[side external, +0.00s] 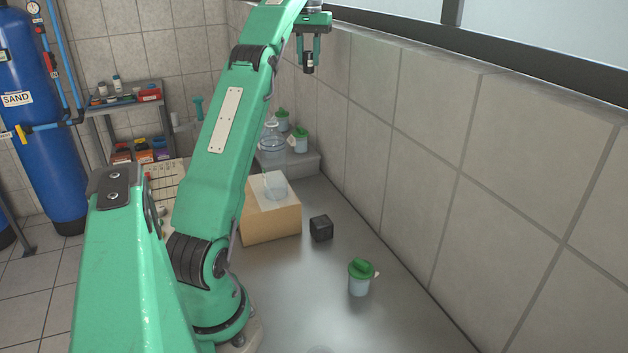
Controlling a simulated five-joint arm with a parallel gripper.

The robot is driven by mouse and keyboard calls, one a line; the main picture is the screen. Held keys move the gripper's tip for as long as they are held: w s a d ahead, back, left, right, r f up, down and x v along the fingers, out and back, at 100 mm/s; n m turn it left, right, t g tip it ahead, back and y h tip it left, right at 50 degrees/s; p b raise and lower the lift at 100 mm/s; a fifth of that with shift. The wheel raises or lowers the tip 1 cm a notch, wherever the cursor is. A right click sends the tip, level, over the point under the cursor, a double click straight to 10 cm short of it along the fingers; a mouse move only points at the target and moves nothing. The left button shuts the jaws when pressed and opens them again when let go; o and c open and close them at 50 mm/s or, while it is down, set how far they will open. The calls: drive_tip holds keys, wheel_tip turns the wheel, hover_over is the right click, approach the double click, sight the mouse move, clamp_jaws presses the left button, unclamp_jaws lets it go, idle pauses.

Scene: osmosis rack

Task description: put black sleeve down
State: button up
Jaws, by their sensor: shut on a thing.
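My gripper (309,54) is high up at the top of the side external view, pointing down. It is shut on the black sleeve (308,69), a small dark cylinder with a pale mark, held upright between the fingers. The sleeve hangs in the air, well above the grey metal bench (300,285) and in front of the tiled wall in the picture. Nothing touches its lower end.
On the bench are a cardboard-coloured block (270,222) bearing a clear vessel (275,185), a black cube (321,228) and a green-lidded cup (360,277). A raised ledge (305,163) at the back holds a clear jar (272,141) and green-lidded cups (301,140).

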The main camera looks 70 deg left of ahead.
drive_tip(key=shift+n, duration=0.3)
drive_tip(key=f, duration=1.2)
drive_tip(key=a+f, duration=0.1)
drive_tip(key=f, duration=1.1)
drive_tip(key=s+f, duration=0.1)
drive_tip(key=f, duration=1.2)
drive_tip(key=shift+a+f, duration=0.1)
drive_tip(key=shift+a, duration=0.25)
drive_tip(key=shift+f, duration=0.15)
drive_tip(key=o, duration=0.9)
drive_tip(key=shift+o, duration=0.2)
wheel_tip(320, 180, up, 12)
drive_tip(key=shift+r, duration=0.2)
